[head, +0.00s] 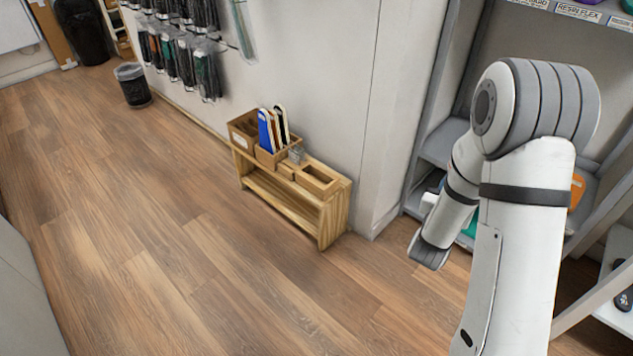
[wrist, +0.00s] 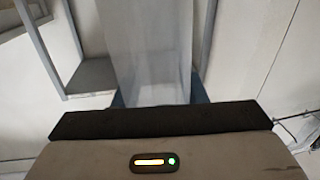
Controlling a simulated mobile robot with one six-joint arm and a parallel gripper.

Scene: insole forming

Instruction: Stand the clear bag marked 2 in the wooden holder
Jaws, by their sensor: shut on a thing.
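My gripper (wrist: 158,98) shows in the wrist view, shut on a clear, greyish bag (wrist: 148,50) that stretches away from the jaws. No mark can be read on the bag. Bluish finger parts show on both sides of it. In the head view my arm fills the right side, and the gripper and bag cannot be made out there. An open-topped wooden holder (head: 330,188) sits on the right end of a low wooden bench (head: 330,222), left of my arm and apart from it. Its inside looks empty from here.
Grey shelving (head: 440,140) rises behind my arm. The wooden floor (head: 150,220) left of the bench is clear.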

